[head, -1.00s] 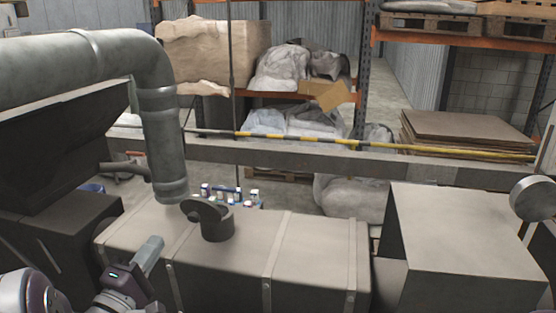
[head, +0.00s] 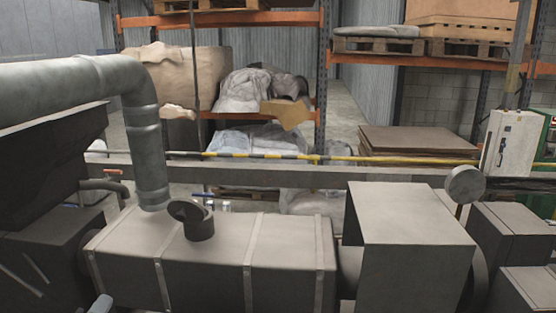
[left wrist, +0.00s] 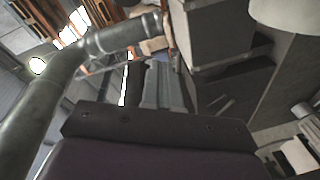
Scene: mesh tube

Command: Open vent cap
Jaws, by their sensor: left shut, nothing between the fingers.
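The vent cap (head: 186,211) is a dark round lid. It stands tilted on the left side of a short dark round vent stub (head: 201,229). The stub rises from the top of a long grey-brown banded box (head: 275,235). Whether the lid still touches the stub's right rim cannot be told. My left gripper (head: 101,304) shows only its tip at the bottom left edge of the head view, below and left of the cap and apart from it. In the left wrist view its fingers (left wrist: 160,82) are shut and empty. My right gripper is not in view.
A thick grey pipe (head: 146,150) bends down just left of the vent. A square grey box (head: 410,215) stands right of the banded box. A beam (head: 290,177) with a yellow-black bar (head: 370,160) runs behind. Shelves with wrapped goods stand farther back.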

